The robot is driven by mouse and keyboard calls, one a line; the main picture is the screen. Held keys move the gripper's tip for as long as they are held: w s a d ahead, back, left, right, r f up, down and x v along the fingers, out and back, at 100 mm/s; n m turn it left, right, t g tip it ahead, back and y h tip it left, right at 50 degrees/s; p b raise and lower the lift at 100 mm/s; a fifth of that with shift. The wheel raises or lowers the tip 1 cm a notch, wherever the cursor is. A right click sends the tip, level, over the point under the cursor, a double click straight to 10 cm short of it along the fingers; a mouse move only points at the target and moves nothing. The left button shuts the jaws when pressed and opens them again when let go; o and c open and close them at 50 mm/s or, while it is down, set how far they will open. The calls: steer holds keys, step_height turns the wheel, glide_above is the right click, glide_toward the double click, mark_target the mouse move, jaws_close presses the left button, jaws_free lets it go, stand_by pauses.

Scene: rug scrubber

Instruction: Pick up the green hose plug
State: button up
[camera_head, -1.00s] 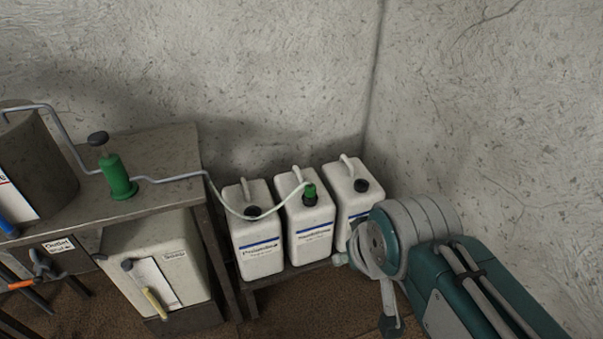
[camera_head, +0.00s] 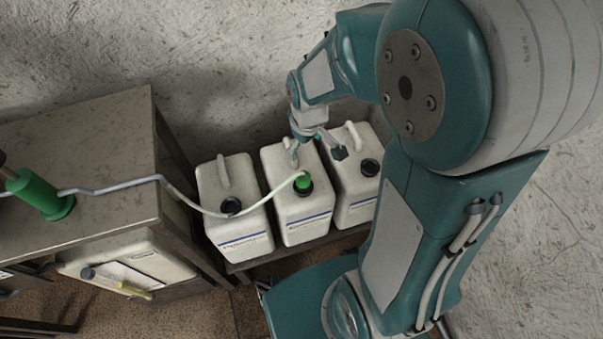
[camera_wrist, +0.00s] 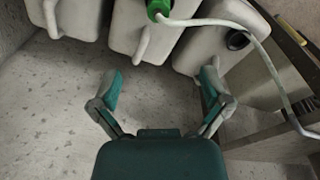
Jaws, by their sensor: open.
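The green hose plug (camera_head: 303,183) sits on the neck of the middle white canister (camera_head: 302,228), with a pale hose (camera_head: 210,212) running from it to the left. In the wrist view the plug (camera_wrist: 158,8) is at the top edge, partly cut off. My gripper (camera_head: 320,143) is open and empty, above the back of the middle and right canisters, apart from the plug. In the wrist view its spread fingers (camera_wrist: 160,77) point toward the canisters, with the plug beyond them.
A left white canister (camera_head: 232,180) and a right one (camera_head: 355,190) flank the middle one on a low shelf, each with a black cap and a handle. A bench (camera_head: 80,135) with a green pump (camera_head: 38,193) stands left. A rough wall (camera_head: 220,50) is behind.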

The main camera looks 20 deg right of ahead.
steer(key=n+g, duration=0.1)
glide_above(304, 173)
step_height(304, 173, down, 6)
steer(key=shift+a+f, duration=0.15)
steer(key=shift+f, duration=0.05)
steer(key=shift+s+a+f, duration=0.1)
steer(key=shift+f, duration=0.65)
steer(key=f, duration=0.5)
steer(key=shift+d, duration=0.2)
steer(key=shift+w+f, duration=0.15)
steer(key=shift+f, duration=1.1)
steer(key=shift+w+f, duration=0.1)
steer(key=shift+f, duration=1.15)
jaws_close()
